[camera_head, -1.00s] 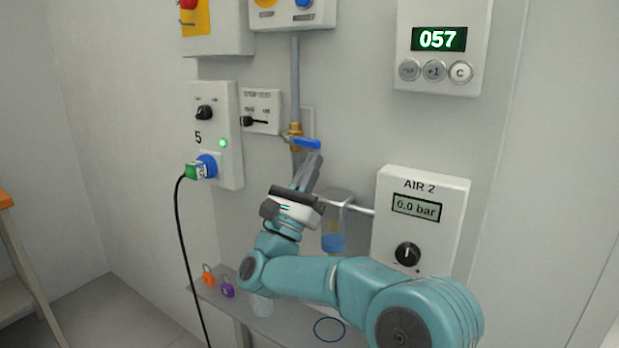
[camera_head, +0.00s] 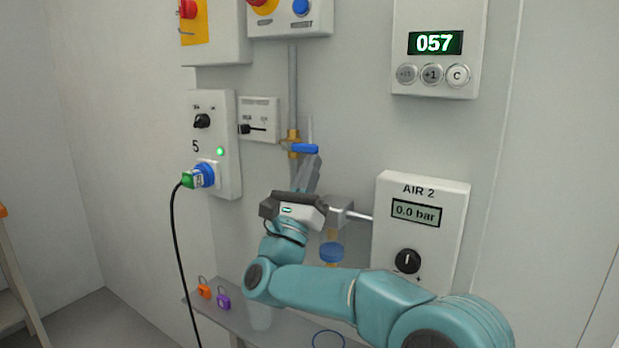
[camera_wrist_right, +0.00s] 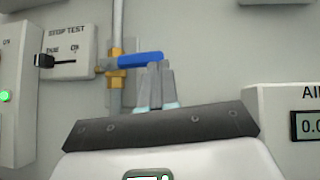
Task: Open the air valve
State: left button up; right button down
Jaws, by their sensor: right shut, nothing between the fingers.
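The air valve has a brass body (camera_head: 292,138) on a vertical grey pipe, with a blue lever handle (camera_head: 305,148) pointing right, across the pipe. In the right wrist view the blue handle (camera_wrist_right: 140,60) lies almost level, right of the brass body (camera_wrist_right: 117,68). My right gripper (camera_head: 312,160) is shut and empty, its fingertips just below the handle's outer part. In the wrist view the closed fingertips (camera_wrist_right: 156,72) overlap the handle's right end from below; I cannot tell whether they touch. My left gripper is not in view.
The AIR 2 box (camera_head: 447,205) reads 0.0 bar, with a black knob (camera_head: 407,261). Panel 5 (camera_head: 227,165) holds a plugged cable. A STOP TEST switch (camera_head: 260,120) sits left of the valve. A shelf (camera_head: 275,325) below bears orange and purple padlocks.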

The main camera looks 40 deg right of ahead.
jog(key=n+t+y+b, duration=0.1)
jog(key=n, duration=0.1)
jog(key=r+n+t+y+b, duration=0.1)
jog(key=n+t, duration=0.1)
jog(key=n+t+y+b, duration=0.1)
jog(key=n+y, duration=0.1)
jog(key=shift+s+d+r+t, duration=0.1)
jog(key=shift+s+r+t, duration=0.2)
jog(key=shift+s+r, duration=0.1)
notch_tip(320, 180, up, 2)
jog(key=n+t+y, duration=0.1)
jog(key=n+y, duration=0.1)
jog(key=n+t+y, duration=0.1)
jog(key=n+y, duration=0.1)
jog(key=n, duration=0.1)
jog(key=shift+r+n, duration=0.2)
jog(key=shift+n, duration=0.1)
notch_tip(320, 180, up, 6)
jog(key=n+g+y+p, duration=0.2)
jog(key=n+y+p, duration=0.8)
jog(key=p, duration=0.8)
send_over(314, 148)
jog(key=w+a, duration=0.2)
jog(key=a, duration=0.1)
jog(key=n+h, duration=0.2)
jog(key=shift+w+p, duration=0.15)
jog(key=shift+p, duration=0.65)
jog(key=shift+d+f, duration=0.1)
jog(key=shift+d, duration=0.05)
